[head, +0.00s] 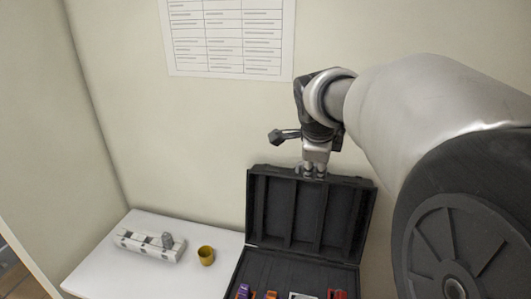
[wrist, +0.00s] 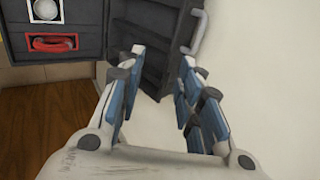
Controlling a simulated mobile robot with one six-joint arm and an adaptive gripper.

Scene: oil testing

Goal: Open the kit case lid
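The black kit case (head: 268,268) stands on the white table, with its lid (head: 310,212) raised steeply and its ribbed inner side showing. In the wrist view the lid (wrist: 148,38) is the dark ribbed panel at top centre, with a grey handle (wrist: 196,32) on its right side. My gripper (head: 314,174) is at the lid's top edge in the head view. In the wrist view my gripper (wrist: 162,65) has its blue-padded fingers spread apart, with nothing held between them. Whether a finger touches the lid cannot be told.
Coloured items lie in the case base, including a red one (wrist: 52,44). A yellow cup (head: 206,256) and a white rack (head: 150,246) stand on the white table (head: 205,280) left of the case. A wall with a paper chart (head: 228,38) is behind.

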